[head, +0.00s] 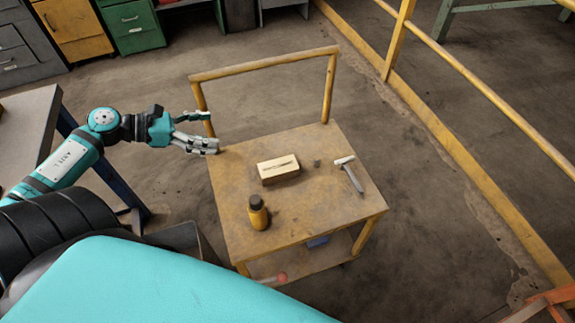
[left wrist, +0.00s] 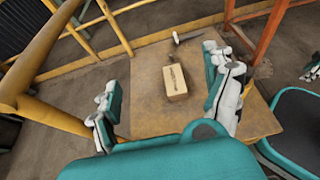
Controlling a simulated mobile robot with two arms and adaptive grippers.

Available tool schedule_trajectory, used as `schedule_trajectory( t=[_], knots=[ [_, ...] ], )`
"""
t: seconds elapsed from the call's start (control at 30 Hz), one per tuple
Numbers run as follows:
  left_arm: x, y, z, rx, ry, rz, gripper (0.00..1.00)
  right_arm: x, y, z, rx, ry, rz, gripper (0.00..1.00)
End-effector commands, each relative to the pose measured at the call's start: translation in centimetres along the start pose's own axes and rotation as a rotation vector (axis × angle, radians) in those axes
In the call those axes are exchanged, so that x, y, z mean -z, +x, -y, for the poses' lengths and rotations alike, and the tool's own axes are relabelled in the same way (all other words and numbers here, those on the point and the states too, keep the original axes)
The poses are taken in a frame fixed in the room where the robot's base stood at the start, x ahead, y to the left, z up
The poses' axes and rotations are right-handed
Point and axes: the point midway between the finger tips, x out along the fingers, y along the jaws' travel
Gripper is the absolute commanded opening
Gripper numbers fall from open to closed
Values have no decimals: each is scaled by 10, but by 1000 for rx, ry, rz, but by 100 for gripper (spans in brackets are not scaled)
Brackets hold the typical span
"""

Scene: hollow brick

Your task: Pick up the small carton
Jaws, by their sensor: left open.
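The small carton (head: 279,169) is a pale tan box with dark print on its side. It lies on the worn yellow cart top (head: 235,188), near the middle. It also shows in the left wrist view (left wrist: 174,82), between and beyond the fingers. My left gripper (head: 211,131) is open and empty at the cart's left back corner, left of the carton and apart from it. It also shows in the left wrist view (left wrist: 160,68) with its fingers spread wide. A grey-white piece at that view's right edge may be my right gripper; its jaws cannot be made out.
The cart's yellow handle rail (head: 265,63) rises at the back. A grey table (head: 28,125) is left.

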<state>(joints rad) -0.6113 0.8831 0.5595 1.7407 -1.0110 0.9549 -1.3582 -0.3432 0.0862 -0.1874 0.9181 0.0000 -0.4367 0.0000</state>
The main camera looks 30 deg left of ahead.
Motion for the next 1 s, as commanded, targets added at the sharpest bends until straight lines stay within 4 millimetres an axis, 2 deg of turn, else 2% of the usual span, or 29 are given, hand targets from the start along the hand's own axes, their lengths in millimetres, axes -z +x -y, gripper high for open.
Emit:
schedule_trajectory(
  t=[0.03, 0.3, 0.6, 0.7, 0.87, 1.0],
  knots=[
    [16, 6, 0, 1, -1, -1, 85, 5, 12, 0, 0, 1, -5, 54],
    [62, 25, 0, 0, -2, 0, 85, 49, 26, -1, -3, 8, -34, 54],
    [132, 55, 1, 0, -2, 1, 85, 101, 27, -4, -8, 17, -76, 54],
    [144, 60, 0, -1, -2, 1, 85, 111, 19, -5, -9, 19, -84, 54],
    [149, 67, 1, 0, -2, 1, 85, 118, 7, -6, -10, 21, -91, 54],
    [147, 89, 1, 2, 0, 2, 85, 124, -5, -6, -11, 22, -99, 54]
  ],
)
